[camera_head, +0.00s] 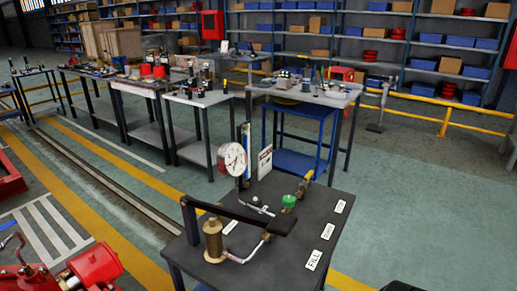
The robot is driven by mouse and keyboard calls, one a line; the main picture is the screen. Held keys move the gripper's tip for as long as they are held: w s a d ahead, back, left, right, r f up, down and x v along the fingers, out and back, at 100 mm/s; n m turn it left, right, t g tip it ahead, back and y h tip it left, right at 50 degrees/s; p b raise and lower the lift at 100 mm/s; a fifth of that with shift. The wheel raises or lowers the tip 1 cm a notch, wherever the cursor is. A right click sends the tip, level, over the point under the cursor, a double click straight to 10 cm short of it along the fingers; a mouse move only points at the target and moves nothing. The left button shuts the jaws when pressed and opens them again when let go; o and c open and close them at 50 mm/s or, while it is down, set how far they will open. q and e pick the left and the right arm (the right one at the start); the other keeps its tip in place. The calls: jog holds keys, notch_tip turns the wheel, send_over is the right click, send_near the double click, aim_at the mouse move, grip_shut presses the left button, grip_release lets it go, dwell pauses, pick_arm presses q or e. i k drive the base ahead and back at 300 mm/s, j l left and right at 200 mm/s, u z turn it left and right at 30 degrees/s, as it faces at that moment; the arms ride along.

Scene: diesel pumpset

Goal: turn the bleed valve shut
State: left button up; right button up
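A dark bench (290,262) in the foreground carries a test rig. A green round knob (289,201) sits on the pipework near its middle. A fitting with a yellow handle (308,175) stands behind it to the right. I cannot tell from the view which of these is the bleed valve, or whether either is open or shut. A brass cylinder (213,240) stands upright at the front left under a long black lever (240,212). A white-faced round gauge (232,159) stands at the back left. Neither of my grippers can be made out.
White labels lie along the bench's right side; the nearest label (313,260) appears to read FILL. A white sign (265,161) stands behind the pipework. Red machinery (95,265) is at lower left. A work table (305,92) stands behind. Green floor (420,190) at right is clear.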

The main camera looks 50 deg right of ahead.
aim_at(288, 200)
jog(key=k+l+z, duration=0.1)
jog(key=l+z, duration=0.15)
jog(key=z, duration=0.15)
jog(key=l+z, duration=0.25)
jog(key=z, duration=0.15)
jog(key=k+l+z, duration=0.1)
jog(key=l+z, duration=0.15)
jog(key=z, duration=0.15)
